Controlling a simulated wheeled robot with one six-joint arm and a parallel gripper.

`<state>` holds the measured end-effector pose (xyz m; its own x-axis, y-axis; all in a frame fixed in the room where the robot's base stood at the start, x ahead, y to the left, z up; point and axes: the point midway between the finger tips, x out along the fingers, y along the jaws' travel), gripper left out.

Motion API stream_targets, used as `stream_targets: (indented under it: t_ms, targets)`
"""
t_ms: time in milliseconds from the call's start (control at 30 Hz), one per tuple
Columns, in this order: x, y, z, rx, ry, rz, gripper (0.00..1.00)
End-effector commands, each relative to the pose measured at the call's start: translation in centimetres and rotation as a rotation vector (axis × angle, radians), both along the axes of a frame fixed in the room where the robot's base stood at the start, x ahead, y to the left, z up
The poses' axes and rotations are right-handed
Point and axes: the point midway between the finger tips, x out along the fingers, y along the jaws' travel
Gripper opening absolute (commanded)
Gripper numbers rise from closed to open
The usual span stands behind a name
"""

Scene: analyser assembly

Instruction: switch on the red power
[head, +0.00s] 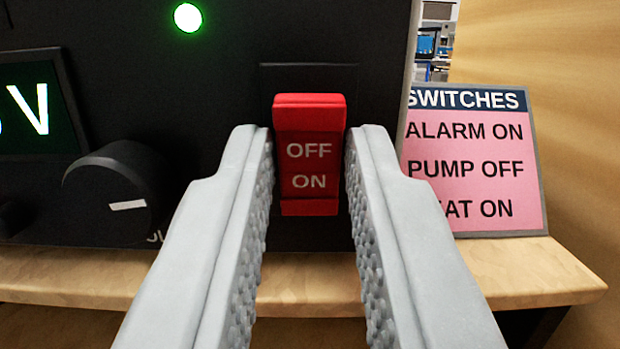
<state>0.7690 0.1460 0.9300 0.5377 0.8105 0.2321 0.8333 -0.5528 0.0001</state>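The red power switch (310,165) is a rocker on the front of a black panel (255,50). It has OFF printed on its upper half and ON below, and a bright red edge shows along its top. My gripper (308,135) is open, its two pale grey fingers reaching toward the panel on either side of the switch. The fingertips line up with the switch's left and right edges. I cannot tell whether they touch it or stop short of it. Nothing is clearly held between the fingers.
A green lamp (187,17) glows above left. A pink SWITCHES card (470,150) reads ALARM ON, PUMP OFF and a partly hidden line. A wooden shelf (530,268) runs below.

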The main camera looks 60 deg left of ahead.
Motion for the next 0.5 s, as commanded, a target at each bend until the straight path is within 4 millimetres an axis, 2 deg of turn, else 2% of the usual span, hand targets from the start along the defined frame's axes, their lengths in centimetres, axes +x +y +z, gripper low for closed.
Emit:
stream_targets:
  t_ms: [33, 100, 367, 500]
  targets:
    - [0.0, -0.01, 0.0, 0.0, 0.0, 0.0, 0.3]
    - [0.0, -0.01, 0.0, 0.0, 0.0, 0.0, 0.4]
    - [-0.01, -0.01, 0.05, -0.001, 0.001, 0.0, 0.4]
    - [-0.01, 0.0, 0.84, -0.001, -0.001, 0.001, 0.4]
